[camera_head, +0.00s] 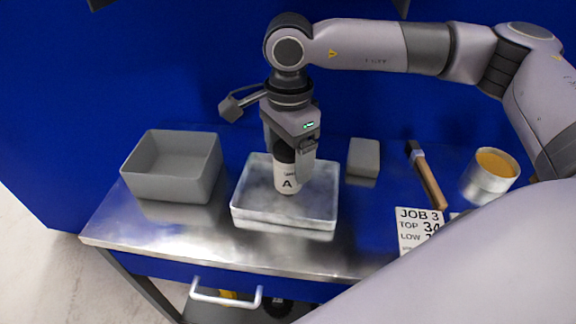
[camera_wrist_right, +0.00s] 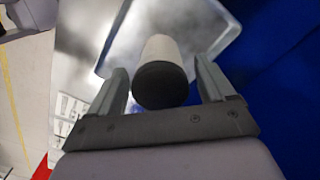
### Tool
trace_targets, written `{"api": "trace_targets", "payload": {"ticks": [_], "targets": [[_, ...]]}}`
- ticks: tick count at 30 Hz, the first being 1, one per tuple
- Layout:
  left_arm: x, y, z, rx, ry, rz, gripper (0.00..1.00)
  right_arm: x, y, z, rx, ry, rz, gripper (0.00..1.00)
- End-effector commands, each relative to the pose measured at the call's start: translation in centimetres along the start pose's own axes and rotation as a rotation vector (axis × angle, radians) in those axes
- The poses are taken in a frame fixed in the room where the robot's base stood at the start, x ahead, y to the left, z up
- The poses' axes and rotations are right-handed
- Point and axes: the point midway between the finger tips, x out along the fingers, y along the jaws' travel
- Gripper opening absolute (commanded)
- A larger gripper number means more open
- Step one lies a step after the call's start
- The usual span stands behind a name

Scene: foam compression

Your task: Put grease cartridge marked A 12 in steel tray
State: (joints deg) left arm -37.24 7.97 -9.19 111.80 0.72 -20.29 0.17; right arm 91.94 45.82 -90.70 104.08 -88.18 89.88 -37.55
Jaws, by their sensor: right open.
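The grease cartridge (camera_head: 287,180) is a white cylinder with a dark cap and a letter A on its label; the rest of the marking is too small to read. It stands upright in the steel tray (camera_head: 250,214), a shallow pale metal tray at the middle of the bench. My right gripper (camera_head: 294,160) is above the tray with its fingers around the cartridge's upper part. In the right wrist view the cartridge (camera_wrist_right: 162,75) lies between the open fingers (camera_wrist_right: 165,90), with gaps on both sides. My left gripper does not show.
A deep grey bin (camera_head: 172,185) stands left of the tray. The bench's front left is bare.

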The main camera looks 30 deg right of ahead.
Motion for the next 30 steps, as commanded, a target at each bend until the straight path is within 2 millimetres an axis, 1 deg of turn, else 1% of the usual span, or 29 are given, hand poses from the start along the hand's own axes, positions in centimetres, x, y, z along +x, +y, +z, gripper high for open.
{"api": "trace_targets", "payload": {"ticks": [1,3,6,9,30], "targets": [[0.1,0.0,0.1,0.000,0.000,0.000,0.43,-0.9,-0.1,0.0,0.000,-0.001,-0.003,0.82],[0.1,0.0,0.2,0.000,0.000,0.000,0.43,-1.9,-0.1,0.0,-0.001,0.000,-0.002,0.82],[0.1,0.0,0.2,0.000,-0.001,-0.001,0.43,-3.0,0.0,0.0,-0.001,0.000,-0.001,0.82],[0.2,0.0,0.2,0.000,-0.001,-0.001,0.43,-3.6,0.0,0.0,-0.001,-0.001,-0.001,0.82],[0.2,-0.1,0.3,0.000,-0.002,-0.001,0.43,-3.7,0.0,0.0,-0.002,0.000,0.000,0.82]]}}
